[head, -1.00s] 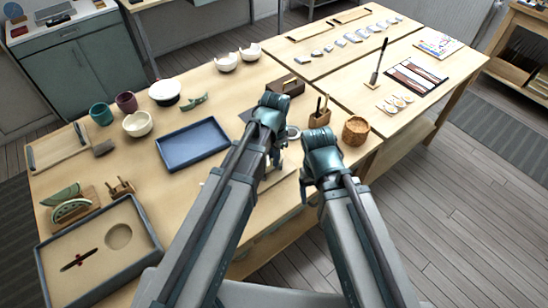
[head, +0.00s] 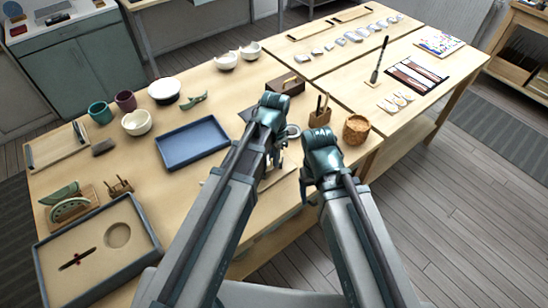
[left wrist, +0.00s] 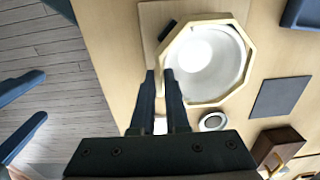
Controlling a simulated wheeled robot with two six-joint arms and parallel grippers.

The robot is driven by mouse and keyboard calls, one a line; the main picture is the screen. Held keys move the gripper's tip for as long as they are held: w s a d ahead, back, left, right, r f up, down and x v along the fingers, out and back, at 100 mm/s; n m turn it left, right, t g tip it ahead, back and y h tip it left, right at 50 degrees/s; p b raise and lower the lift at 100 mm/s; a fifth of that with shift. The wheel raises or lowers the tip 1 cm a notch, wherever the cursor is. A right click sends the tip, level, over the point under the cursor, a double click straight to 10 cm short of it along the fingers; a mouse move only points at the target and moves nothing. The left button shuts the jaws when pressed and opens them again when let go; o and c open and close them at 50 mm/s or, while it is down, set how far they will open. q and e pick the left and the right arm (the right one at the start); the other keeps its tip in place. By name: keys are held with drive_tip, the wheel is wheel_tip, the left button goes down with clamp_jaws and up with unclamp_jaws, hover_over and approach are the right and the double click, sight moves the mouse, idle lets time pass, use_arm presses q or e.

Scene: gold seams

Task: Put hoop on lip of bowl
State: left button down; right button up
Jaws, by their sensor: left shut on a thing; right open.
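In the left wrist view, my left gripper (left wrist: 160,75) is shut, its fingertips at the lower left edge of a pale wooden octagonal hoop (left wrist: 244,45). The white round bowl (left wrist: 200,60) shows inside the hoop's outline. I cannot tell whether the hoop touches the bowl's lip or is held just above it. In the head view, my left gripper (head: 279,152) is partly hidden by its own arm, which also covers the bowl. My right gripper (head: 316,188) is empty; its spread fingers show at the left of the left wrist view (left wrist: 22,108).
A small grey ring-shaped item (left wrist: 213,121), a dark square mat (left wrist: 280,97) and a brown wooden box (left wrist: 278,145) lie near the bowl. A blue tray (head: 192,143) lies left of my left arm. A woven basket (head: 356,129) stands near the table's right edge.

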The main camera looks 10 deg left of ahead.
idle(0.4)
use_arm(q)
drive_tip(key=shift+c, duration=1.8)
unclamp_jaws()
drive_tip(key=shift+r, duration=0.1)
drive_tip(key=shift+r+p, duration=2.95)
drive_tip(key=shift+p, duration=0.15)
drive_tip(key=shift+s, duration=0.1)
drive_tip(key=s+d+n+y, duration=0.1)
drive_tip(key=s+n, duration=0.4)
drive_tip(key=s, duration=0.6)
drive_tip(key=shift+s+d, duration=0.2)
drive_tip(key=shift+d, duration=0.05)
